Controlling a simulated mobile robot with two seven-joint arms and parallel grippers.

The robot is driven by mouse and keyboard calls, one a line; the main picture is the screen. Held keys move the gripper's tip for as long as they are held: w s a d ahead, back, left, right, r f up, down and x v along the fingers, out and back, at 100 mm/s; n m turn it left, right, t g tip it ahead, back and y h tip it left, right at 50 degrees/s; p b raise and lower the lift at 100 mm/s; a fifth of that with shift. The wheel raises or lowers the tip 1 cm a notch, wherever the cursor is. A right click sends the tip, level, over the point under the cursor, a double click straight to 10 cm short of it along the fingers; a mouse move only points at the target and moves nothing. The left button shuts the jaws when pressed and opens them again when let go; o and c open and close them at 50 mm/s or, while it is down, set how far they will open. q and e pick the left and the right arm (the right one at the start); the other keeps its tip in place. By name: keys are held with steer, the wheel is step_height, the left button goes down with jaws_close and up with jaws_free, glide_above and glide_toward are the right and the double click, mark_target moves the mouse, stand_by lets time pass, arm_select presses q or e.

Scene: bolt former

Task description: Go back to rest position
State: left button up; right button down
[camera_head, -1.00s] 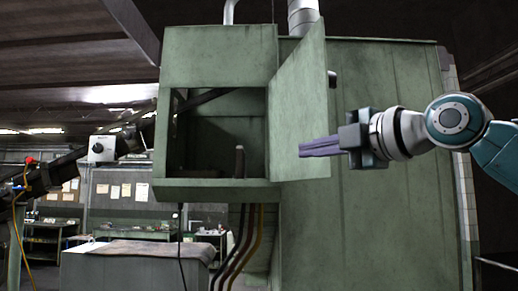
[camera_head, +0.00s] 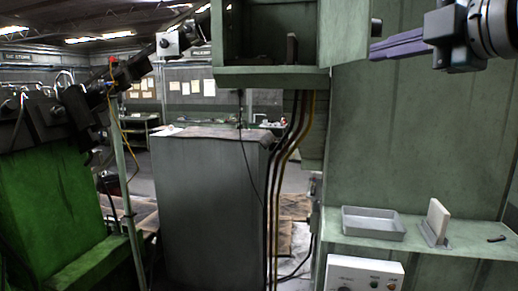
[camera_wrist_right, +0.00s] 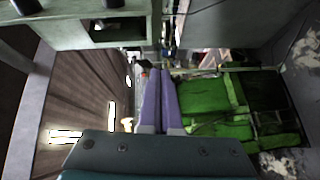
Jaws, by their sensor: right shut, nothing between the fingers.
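My right gripper (camera_head: 374,50) is at the upper right of the head view, its purple fingers pointing left. In the right wrist view my right gripper (camera_wrist_right: 159,70) has its two long fingers side by side and closed, with nothing between them. In the head view its fingers lie beside the open door (camera_head: 345,35) of the green cabinet (camera_head: 270,77); I cannot tell whether they touch it. My left gripper does not show.
A grey shelf holds a tray (camera_head: 372,234) and an upright pale block in a stand (camera_head: 437,222). Below it is a white control box (camera_head: 364,272).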

steer(key=s+a+f+m+g+h, duration=0.1)
steer(key=s+f+m+g, duration=0.15)
steer(key=s+f, duration=0.4)
steer(key=s+a+f+m+g+h, duration=0.1)
steer(key=s+a+f+m+g, duration=0.15)
steer(key=f, duration=0.65)
steer(key=s+a+f+m+g, duration=0.1)
steer(key=s+f+m, duration=0.35)
steer(key=f, duration=0.35)
steer(key=s+d+f+m+g+h, duration=0.1)
steer(key=s+f+m+g, duration=0.2)
steer(key=s, duration=0.7)
steer(key=s+d+f+m+g+h, duration=0.2)
steer(key=s+f+m, duration=0.4)
steer(key=s, duration=0.5)
steer(key=shift+s+d+f+g+h, duration=0.15)
steer(key=shift+s+f+g+h, duration=0.15)
steer(key=shift+f+g, duration=0.25)
steer(key=shift+w, duration=0.1)
